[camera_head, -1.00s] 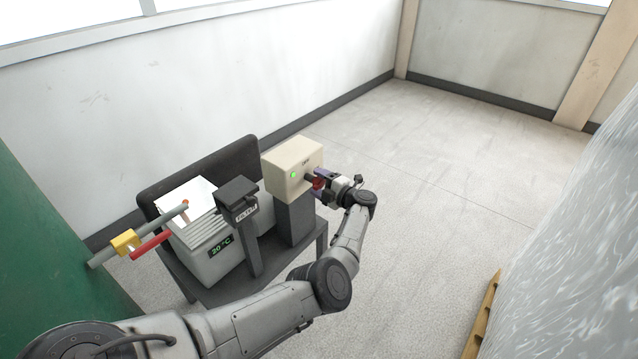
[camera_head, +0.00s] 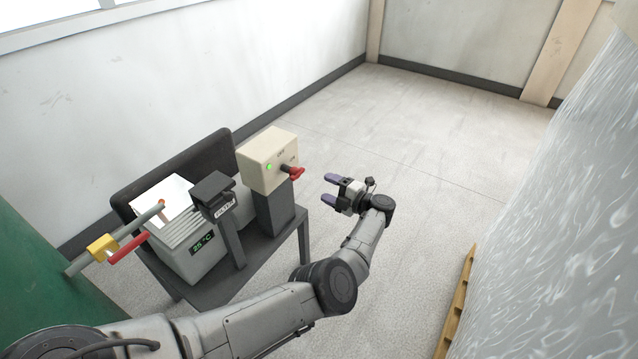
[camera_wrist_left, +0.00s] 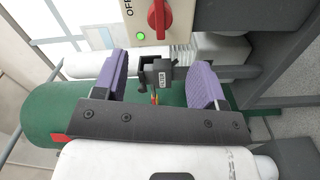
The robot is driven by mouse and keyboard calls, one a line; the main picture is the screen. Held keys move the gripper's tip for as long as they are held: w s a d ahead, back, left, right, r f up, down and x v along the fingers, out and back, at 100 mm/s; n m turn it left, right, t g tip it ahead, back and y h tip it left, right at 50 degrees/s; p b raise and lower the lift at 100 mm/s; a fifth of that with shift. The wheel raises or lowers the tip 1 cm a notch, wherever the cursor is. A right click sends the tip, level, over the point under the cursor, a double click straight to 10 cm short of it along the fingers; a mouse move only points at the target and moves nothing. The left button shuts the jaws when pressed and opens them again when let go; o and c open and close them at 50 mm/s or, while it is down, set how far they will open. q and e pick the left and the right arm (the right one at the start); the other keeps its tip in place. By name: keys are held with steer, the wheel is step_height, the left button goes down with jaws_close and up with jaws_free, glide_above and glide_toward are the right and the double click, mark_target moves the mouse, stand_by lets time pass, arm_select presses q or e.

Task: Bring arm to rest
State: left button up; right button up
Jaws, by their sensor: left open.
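My left gripper (camera_head: 331,190) is open and empty, held in the air to the right of a cream switch box (camera_head: 266,158). Its two purple finger pads show apart in the left wrist view (camera_wrist_left: 160,82). The box has a red rotary knob (camera_head: 293,173) on its right face and a lit green lamp. The gripper is clear of the knob, with a gap between them. In the left wrist view the red knob (camera_wrist_left: 158,18) is at the top, near the word OFF. My right gripper is not in view.
A dark grey stand (camera_head: 262,263) carries the switch box, a filter device (camera_head: 213,194) and a grey unit reading about 25 °C (camera_head: 190,250). A pipe with a yellow part (camera_head: 103,247) and red lever is at left. A wrapped load (camera_head: 560,220) on a wooden pallet (camera_head: 457,305) stands right. Open floor lies beyond.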

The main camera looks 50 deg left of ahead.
arm_select(q)
steer(key=shift+w+d, duration=0.15)
steer(key=shift+d, duration=0.4)
